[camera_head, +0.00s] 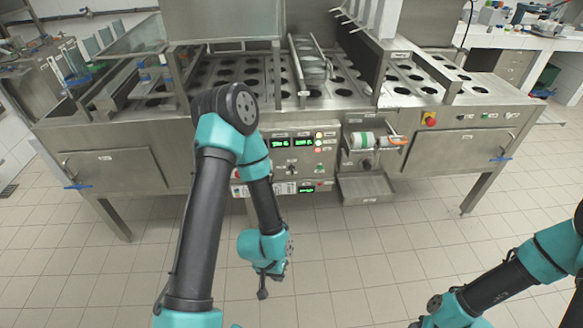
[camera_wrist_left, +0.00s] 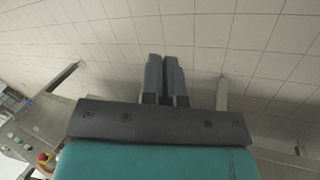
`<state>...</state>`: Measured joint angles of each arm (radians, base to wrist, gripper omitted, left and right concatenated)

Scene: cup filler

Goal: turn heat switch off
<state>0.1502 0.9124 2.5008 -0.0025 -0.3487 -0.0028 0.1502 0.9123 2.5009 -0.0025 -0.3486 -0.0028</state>
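The control panel (camera_head: 307,150) is on the front of the steel machine, with green digital displays, coloured lights and small black knobs. The heat switch cannot be singled out, because the labels are too small to read. My left gripper (camera_head: 263,290) hangs low in front of the machine, over the floor, below the panel and apart from it. In the left wrist view its two fingers (camera_wrist_left: 165,75) lie side by side, shut with nothing between them. My left arm hides the panel's left part. My right arm comes in at the lower right; its fingers are not seen.
A red emergency button (camera_head: 430,119) sits on the machine front at the right. A roller unit (camera_head: 365,142) and a small metal tray (camera_head: 366,188) stick out right of the panel. The tiled floor (camera_head: 370,260) in front is clear.

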